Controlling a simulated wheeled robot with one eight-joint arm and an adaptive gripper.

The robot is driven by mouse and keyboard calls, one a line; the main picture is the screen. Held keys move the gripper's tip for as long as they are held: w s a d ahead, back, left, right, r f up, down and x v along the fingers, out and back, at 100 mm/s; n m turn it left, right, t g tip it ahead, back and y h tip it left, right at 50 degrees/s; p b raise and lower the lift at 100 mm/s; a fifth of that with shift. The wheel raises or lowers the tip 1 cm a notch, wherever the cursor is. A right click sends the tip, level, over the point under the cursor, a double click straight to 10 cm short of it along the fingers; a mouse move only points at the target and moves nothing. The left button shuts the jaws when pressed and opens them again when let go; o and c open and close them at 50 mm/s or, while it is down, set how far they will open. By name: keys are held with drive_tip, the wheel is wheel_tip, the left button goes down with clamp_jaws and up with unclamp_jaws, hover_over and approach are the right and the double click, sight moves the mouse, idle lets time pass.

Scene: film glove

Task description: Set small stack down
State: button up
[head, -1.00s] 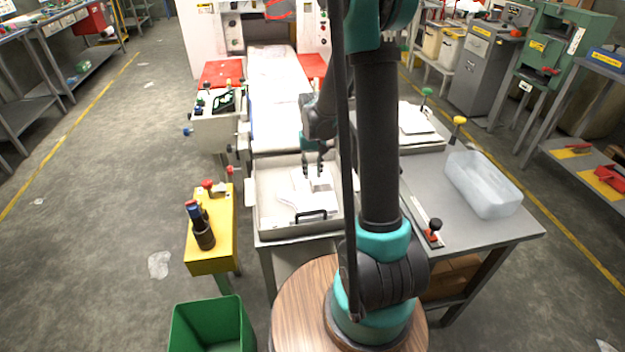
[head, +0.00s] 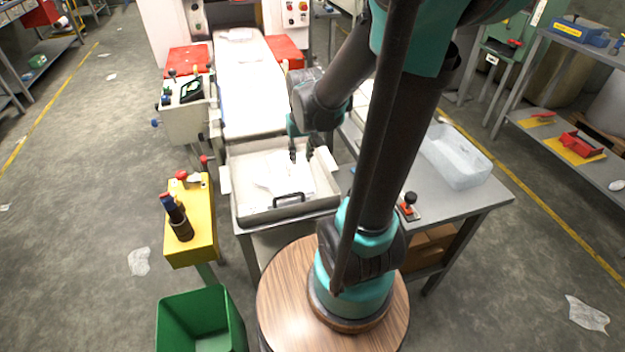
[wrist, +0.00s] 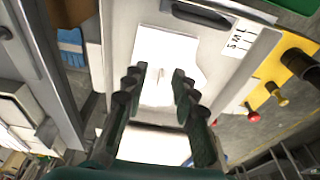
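A shallow pale tray (head: 262,213) with a dark handle stands at the front end of the white belt. White film sheets (head: 275,178) lie in it; in the wrist view the sheets (wrist: 172,62) look flat, and I cannot tell separate stacks apart. My gripper (head: 303,152) is over the back right part of the tray. In the wrist view my gripper (wrist: 160,76) has its two dark fingers spread apart, with the white sheets seen between and beyond them. I see nothing held. The height of the fingertips above the sheets is hard to judge.
A yellow stand (head: 203,235) with red knobs and a dark bottle is left of the tray. A green bin (head: 205,318) stands in front. A grey table (head: 450,198) with a translucent tub (head: 455,157) is at the right. The white belt (head: 245,85) runs behind the tray.

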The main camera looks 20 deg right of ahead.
drive_tip(key=s+d+f+t, duration=0.1)
drive_tip(key=s+f+t, duration=0.1)
drive_tip(key=s, duration=0.7)
drive_tip(key=shift+s+f, duration=0.3)
drive_tip(key=shift+s, duration=0.1)
idle(0.5)
